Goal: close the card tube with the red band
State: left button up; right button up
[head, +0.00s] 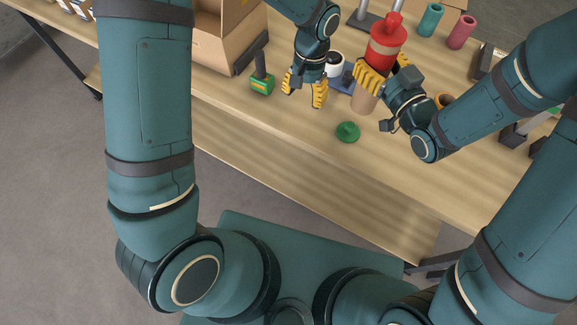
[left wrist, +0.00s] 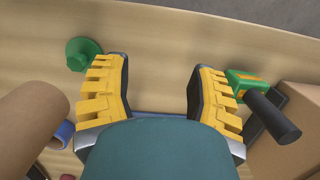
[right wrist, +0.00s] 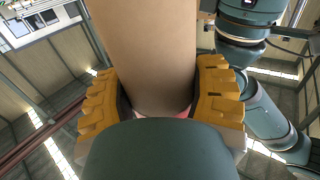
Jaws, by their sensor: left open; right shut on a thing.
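My right gripper (head: 375,78) is shut on a tan card tube (head: 363,101). In the right wrist view the tube (right wrist: 150,50) fills the space between the fingers, with a sliver of pinkish red (right wrist: 181,114) at its lower end. A red cylindrical part with a narrower top (head: 386,45) shows just beyond the fingers, in line with the tube. I cannot tell whether it belongs to it. My left gripper (head: 304,91) is open and empty over the table, left of the tube. A green knobbed lid (head: 347,132) lies near the table's front edge; it also shows in the left wrist view (left wrist: 82,53).
A green-and-yellow block with a black handle (head: 261,80) and a cardboard box (head: 224,35) stand left of my left gripper. A white round item (head: 335,64) sits behind it. Teal (head: 432,20) and pink (head: 462,32) cylinders stand at the back. The front edge is mostly clear.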

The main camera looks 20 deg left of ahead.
pick_arm(q)
jog(key=s+f, duration=0.3)
jog(key=s+f+h, duration=0.1)
jog(key=s+f, duration=0.1)
jog(key=f, duration=0.1)
jog(key=s+f+m+h, duration=0.1)
jog(key=s+f, duration=0.1)
jog(key=s, duration=0.1)
jog(key=shift+s+d+f, duration=0.3)
jog(key=shift+d+f, duration=0.1)
jog(key=s+a+f+n+t+h, duration=0.1)
jog(key=s+f+n+t+h, duration=0.1)
jog(key=f+n, duration=0.4)
jog(key=shift+s+f+t, duration=0.85)
jog(key=shift+s+t, duration=0.05)
jog(key=shift+s, duration=0.3)
